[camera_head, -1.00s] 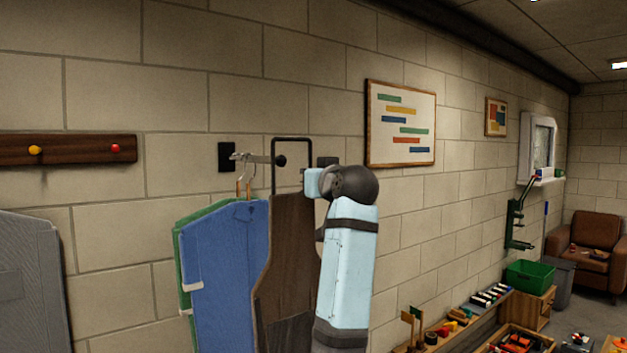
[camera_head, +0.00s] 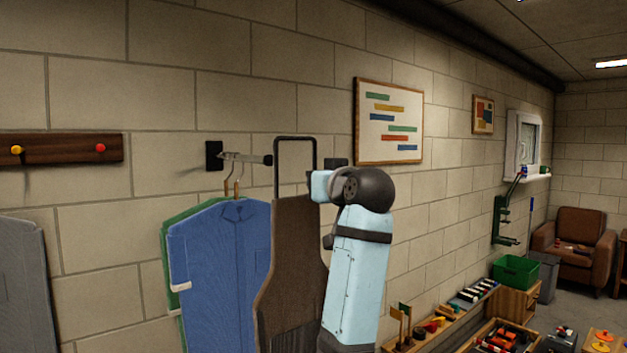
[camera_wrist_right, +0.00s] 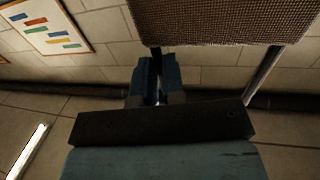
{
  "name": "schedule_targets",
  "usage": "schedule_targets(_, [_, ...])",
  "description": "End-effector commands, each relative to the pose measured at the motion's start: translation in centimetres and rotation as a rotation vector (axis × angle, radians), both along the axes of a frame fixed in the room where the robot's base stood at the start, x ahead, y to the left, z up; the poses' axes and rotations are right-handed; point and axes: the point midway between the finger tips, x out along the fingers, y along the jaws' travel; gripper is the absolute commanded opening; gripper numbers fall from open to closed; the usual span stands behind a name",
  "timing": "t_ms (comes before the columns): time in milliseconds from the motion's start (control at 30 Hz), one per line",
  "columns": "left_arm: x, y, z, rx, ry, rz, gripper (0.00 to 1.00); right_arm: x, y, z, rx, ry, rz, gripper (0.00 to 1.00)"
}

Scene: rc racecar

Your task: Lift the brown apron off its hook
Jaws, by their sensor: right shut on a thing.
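The brown apron (camera_head: 292,265) hangs upright, with its stiff dark neck loop (camera_head: 295,138) standing above it. In the right wrist view its woven cloth (camera_wrist_right: 215,22) fills the upper part. My right gripper (camera_head: 318,186) is at the apron's top right corner, shut on the loop's strap beside the cloth; its fingers show in the wrist view (camera_wrist_right: 158,88). A metal hook (camera_head: 245,158) with a dark end reaches just left of the loop. A dark wall plate (camera_head: 336,163) shows behind the loop's right side; any hook on it is hidden. My left gripper is out of view.
A blue shirt (camera_head: 220,270) and a green one (camera_head: 172,250) hang close to the apron's left. A framed chart (camera_head: 388,120) is on the wall to the right. A low bench with toys (camera_head: 430,328) stands at lower right.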

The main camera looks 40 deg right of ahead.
Motion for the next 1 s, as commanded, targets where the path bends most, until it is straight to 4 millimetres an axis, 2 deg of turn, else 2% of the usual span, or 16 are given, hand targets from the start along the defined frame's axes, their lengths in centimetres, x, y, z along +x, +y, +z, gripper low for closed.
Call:
schedule_targets(500, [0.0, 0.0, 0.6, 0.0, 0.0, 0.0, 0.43, -3.0, 0.0, 0.1, 0.0, -0.002, -0.001, 0.0])
schedule_targets(1000, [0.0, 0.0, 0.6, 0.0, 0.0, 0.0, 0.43, -3.2, 0.0, 0.1, 0.0, -0.001, 0.0, 0.0])
